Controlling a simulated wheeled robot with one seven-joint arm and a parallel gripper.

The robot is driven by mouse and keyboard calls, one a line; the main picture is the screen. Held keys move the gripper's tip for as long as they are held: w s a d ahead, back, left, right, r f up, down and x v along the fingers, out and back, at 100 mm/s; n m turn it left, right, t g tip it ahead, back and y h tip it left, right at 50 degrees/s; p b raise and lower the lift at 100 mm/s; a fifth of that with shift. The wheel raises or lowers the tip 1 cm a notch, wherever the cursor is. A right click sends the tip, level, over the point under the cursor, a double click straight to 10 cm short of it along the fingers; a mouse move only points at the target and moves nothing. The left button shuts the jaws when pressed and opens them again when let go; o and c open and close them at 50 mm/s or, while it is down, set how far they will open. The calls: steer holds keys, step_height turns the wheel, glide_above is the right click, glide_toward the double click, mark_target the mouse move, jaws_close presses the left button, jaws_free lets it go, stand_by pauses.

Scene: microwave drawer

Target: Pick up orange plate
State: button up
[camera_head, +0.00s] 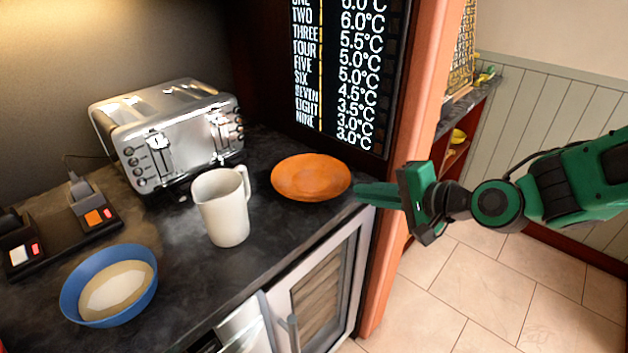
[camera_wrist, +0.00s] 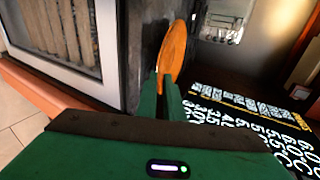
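The orange plate (camera_head: 310,177) is at the right end of the dark counter, near the corner by the red post. I cannot tell whether it rests on the counter or is slightly raised. My gripper (camera_head: 358,193) reaches in from the right, its green fingers at the plate's right rim. In the wrist view the plate (camera_wrist: 173,52) shows nearly edge-on, its near rim between the close-set fingertips (camera_wrist: 160,88). The fingers look shut on the rim, and their tips partly hide it.
A white pitcher (camera_head: 223,207) stands left of the plate, with a silver toaster (camera_head: 170,135) behind. A blue bowl (camera_head: 109,285) is at the front left. A temperature board (camera_head: 340,75) rises behind the plate. A glass-fronted cabinet (camera_head: 318,285) is below the counter. The tiled floor at right is clear.

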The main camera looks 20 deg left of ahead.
mark_target(339, 188)
steer(key=shift+w+x, duration=0.2)
steer(key=shift+x, duration=1.95)
steer(key=shift+w+x, duration=0.15)
steer(key=shift+x, duration=2)
steer(key=shift+d, duration=0.2)
steer(key=shift+c, duration=0.4)
jaws_close()
steer(key=shift+r, duration=0.15)
